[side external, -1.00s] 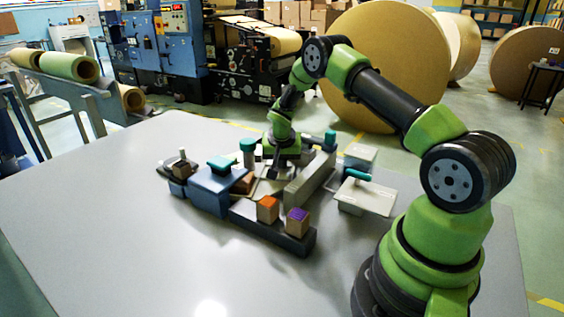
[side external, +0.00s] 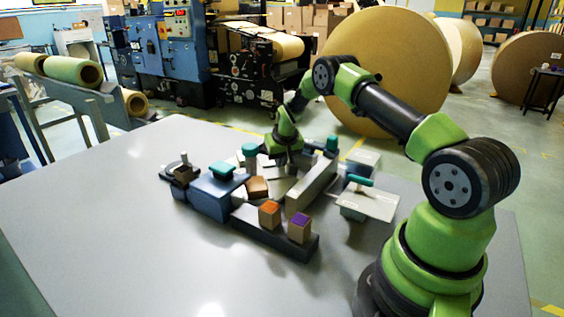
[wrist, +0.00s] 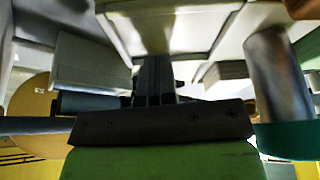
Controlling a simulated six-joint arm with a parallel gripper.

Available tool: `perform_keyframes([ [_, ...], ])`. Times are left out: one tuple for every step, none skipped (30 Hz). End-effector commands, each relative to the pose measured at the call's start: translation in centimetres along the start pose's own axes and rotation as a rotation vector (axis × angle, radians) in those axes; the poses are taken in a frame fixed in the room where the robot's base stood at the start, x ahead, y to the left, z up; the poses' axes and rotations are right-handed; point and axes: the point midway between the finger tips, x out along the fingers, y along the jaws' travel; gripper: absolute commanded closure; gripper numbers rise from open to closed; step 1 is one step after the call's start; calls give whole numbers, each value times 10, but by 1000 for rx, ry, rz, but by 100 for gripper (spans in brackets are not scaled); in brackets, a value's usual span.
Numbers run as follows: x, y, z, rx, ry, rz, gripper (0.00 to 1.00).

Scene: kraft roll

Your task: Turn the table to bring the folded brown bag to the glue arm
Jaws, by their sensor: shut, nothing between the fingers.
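A small brown folded piece (side external: 257,187), which looks like the bag, lies beside the blue box (side external: 211,193) with a teal knob. It is on or against a pale, low surface (side external: 279,187) that seems to be the turning table, mostly hidden by the fixtures. My gripper (side external: 289,166) is low over that surface, behind the long grey bar, its fingertips hard to make out. In the wrist view its dark fingers (wrist: 155,78) are together and empty, over pale panels. I cannot tell which part is the glue arm.
A teal-capped post (side external: 250,154) stands close left of my gripper. The grey bar (side external: 311,186) lies to its right, beside a teal-handled plate (side external: 368,202). Orange- and purple-topped blocks (side external: 270,215) stand on a dark rail in front. The left and front tabletop is clear.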

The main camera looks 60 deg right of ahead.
Motion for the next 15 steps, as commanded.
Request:
perform_keyframes([
  [1, 1, -2, -19, 0, -8, 100],
  [2, 0, -3, -33, 0, -13, 100],
  [3, 0, -4, -51, -1, -21, 100],
  [3, 0, -6, -65, -1, -27, 100],
  [4, 0, -7, -80, 0, -32, 100],
  [4, -1, -8, -98, -1, -40, 100],
  [5, -1, -10, -112, 0, -45, 100],
  [6, -2, -11, -127, -1, -51, 100],
  [6, -2, -12, -145, -1, -58, 100],
  [6, -2, -14, -158, 0, -64, 100],
  [7, -3, -15, -171, -1, -69, 100],
  [8, -3, -16, -188, 0, -75, 100],
  [8, -4, -18, -198, 0, -79, 100],
  [9, -4, -19, -207, 1, -83, 100],
  [9, -5, -20, -215, 1, -87, 100],
])
